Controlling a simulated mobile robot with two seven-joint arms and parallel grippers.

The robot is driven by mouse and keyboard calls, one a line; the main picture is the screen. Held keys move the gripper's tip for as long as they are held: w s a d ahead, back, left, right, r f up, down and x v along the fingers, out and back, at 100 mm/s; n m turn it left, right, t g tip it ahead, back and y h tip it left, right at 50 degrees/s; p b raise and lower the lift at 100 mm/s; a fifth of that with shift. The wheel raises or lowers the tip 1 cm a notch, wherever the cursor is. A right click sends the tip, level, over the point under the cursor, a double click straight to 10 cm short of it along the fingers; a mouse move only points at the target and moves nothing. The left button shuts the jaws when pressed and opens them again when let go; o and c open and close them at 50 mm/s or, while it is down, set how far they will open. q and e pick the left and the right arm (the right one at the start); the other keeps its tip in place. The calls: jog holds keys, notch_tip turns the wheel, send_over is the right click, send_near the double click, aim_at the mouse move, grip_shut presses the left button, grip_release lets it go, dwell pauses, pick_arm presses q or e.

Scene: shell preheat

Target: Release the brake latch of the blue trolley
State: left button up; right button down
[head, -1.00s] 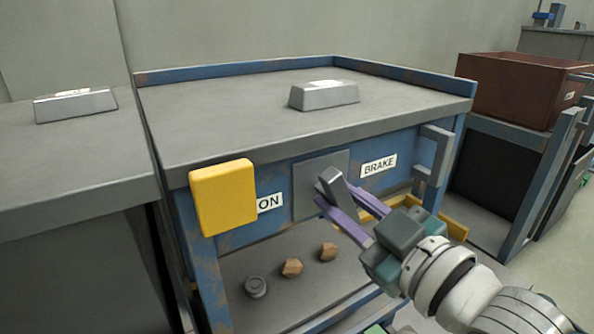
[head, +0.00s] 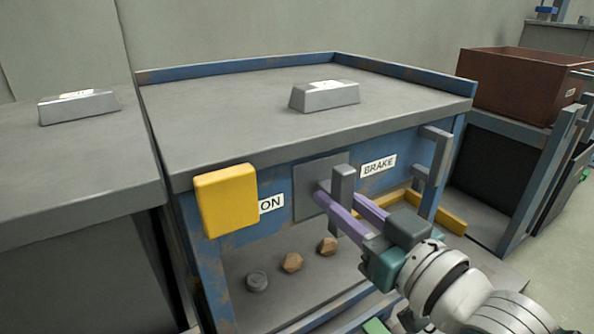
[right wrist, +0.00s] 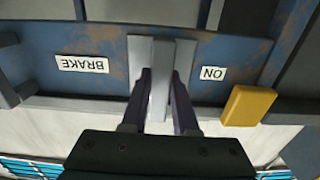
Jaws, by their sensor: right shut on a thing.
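The blue trolley (head: 225,269) has a grey top and a front panel with a BRAKE label (head: 378,165) and an ON label (head: 271,204). Between the labels a grey latch lever (head: 343,187) stands out from a grey plate (head: 308,190). The lever now looks upright. My right gripper (head: 350,204) is shut on the lever, its purple fingers on either side. In the right wrist view the lever (right wrist: 160,95) sits between the dark fingers, and the labels look upside down. My left gripper is not in view.
A yellow block (head: 225,200) sits at the trolley's front left corner. A silver ingot (head: 325,95) lies on top, another (head: 78,106) on the left bench. Small brown lumps (head: 292,262) and a grey puck (head: 257,282) lie on the lower shelf. A brown crate (head: 510,84) stands right.

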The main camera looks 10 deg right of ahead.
jog(key=c, duration=0.7)
grip_release()
jog(key=shift+s+d+p, duration=0.2)
jog(key=shift+s+p, duration=0.2)
jog(key=shift+s, duration=0.1)
jog(key=p+v, duration=0.2)
jog(key=v, duration=0.7)
jog(key=shift+p, duration=0.4)
jog(key=shift+w+r, duration=0.1)
